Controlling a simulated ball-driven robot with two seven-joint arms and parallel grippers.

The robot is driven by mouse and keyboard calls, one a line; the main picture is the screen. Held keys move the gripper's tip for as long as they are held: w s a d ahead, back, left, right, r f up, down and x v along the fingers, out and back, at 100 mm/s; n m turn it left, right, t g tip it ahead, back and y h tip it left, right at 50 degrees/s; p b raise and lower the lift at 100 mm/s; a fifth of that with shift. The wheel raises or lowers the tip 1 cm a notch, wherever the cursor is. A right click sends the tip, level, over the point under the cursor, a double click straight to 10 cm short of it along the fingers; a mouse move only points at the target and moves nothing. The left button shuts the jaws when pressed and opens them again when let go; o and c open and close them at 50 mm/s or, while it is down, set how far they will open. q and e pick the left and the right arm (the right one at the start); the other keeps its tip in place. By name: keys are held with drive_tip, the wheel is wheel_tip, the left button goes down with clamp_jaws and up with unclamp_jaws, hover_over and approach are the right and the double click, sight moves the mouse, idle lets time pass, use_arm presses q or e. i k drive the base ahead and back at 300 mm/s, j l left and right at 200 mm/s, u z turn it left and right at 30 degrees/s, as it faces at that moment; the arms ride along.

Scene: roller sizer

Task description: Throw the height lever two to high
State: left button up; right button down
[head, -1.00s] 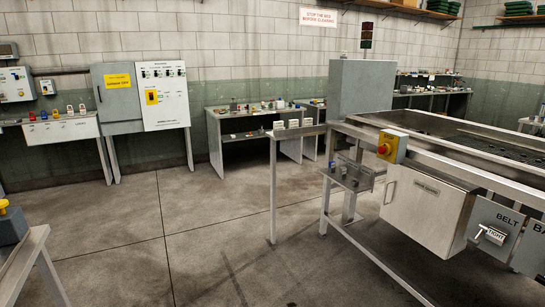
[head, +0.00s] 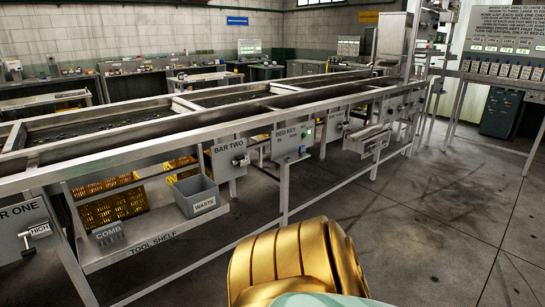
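The panel marked BAR TWO (head: 228,150) hangs on the near side of the long metal machine, left of the middle in the head view. A small lever (head: 241,161) sits on its lower right part; its setting is too small to read. Further left, a panel marked ONE (head: 28,212), cut by the picture edge, carries a lever with a tag reading HIGH (head: 40,229). Neither of my grippers shows. A gold, ribbed rounded part at the bottom middle appears to be mine.
Below the machine, the tool shelf (head: 150,243) holds a grey WASTE bin (head: 196,195), a COMB holder (head: 108,234) and yellow crates (head: 110,208). The floor (head: 420,225) at right is clear.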

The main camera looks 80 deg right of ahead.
sight(240, 158)
drive_tip(key=j+z, duration=0.1)
drive_tip(key=z, duration=2.4)
drive_tip(key=i+l+u, duration=0.1)
drive_tip(key=u, duration=0.45)
drive_tip(key=i+l+u, duration=0.45)
drive_tip(key=l, duration=0.25)
drive_tip(key=i+l+u, duration=0.2)
drive_tip(key=l, duration=0.2)
drive_tip(key=i+l+u, duration=0.2)
drive_tip(key=l, duration=0.2)
drive_tip(key=k, duration=0.1)
